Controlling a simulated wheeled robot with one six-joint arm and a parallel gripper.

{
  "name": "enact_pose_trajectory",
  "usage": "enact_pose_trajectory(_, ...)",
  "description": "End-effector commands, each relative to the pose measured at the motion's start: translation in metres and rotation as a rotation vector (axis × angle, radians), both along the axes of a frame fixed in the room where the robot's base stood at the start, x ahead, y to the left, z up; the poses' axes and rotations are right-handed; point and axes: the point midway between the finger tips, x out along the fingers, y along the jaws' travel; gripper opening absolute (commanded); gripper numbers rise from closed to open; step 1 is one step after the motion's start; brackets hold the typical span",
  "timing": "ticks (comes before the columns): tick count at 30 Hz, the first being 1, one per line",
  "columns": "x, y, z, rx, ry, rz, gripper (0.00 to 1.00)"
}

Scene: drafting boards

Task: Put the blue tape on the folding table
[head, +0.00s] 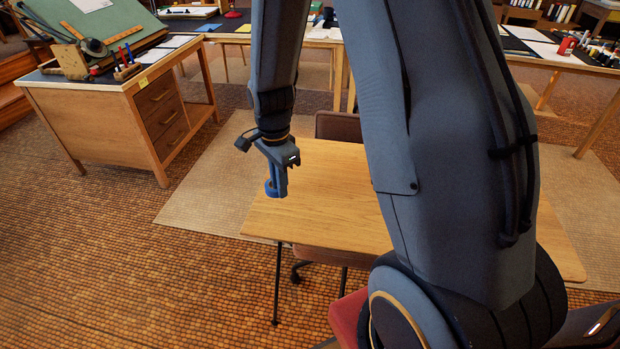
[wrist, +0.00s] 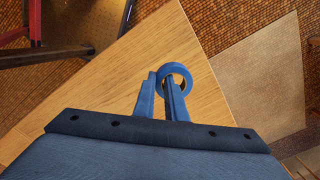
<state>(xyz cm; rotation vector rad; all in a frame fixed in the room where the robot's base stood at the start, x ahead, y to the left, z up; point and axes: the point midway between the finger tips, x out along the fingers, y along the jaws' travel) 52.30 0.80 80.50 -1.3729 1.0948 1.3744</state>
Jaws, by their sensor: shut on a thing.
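The blue tape (wrist: 176,70) is a ring held at the tips of my gripper (wrist: 163,92), with one finger passing at its hole. In the head view my gripper (head: 277,186) points down near the left corner of the folding table, with the blue tape (head: 270,190) at its tips. The folding table (head: 320,205) has a bare light wood top and thin dark legs. In the wrist view the tabletop (wrist: 130,85) lies below the tape, close to its edge. I cannot tell whether the tape touches the top.
A wooden drawer desk (head: 120,120) with drafting tools stands at the left. A brown chair (head: 338,126) is behind the folding table, and a red seat (head: 346,315) is in front. My arm hides part of the tabletop. Floor at the left is clear.

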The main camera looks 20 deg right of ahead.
Motion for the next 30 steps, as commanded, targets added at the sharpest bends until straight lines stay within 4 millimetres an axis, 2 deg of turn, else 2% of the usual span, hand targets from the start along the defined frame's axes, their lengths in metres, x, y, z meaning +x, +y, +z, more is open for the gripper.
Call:
enact_pose_trajectory(6,0.000,0.004,0.022,0.000,-0.003,-0.456,0.00)
enact_pose_trajectory(12,0.000,0.006,0.032,0.000,-0.002,-0.749,0.00)
enact_pose_trajectory(17,0.000,0.006,0.033,-0.001,0.000,-0.851,0.00)
enact_pose_trajectory(27,-0.001,0.006,-0.015,-0.003,0.003,-0.867,0.00)
enact_pose_trajectory(30,0.000,0.006,-0.022,-0.001,0.000,-0.867,0.00)
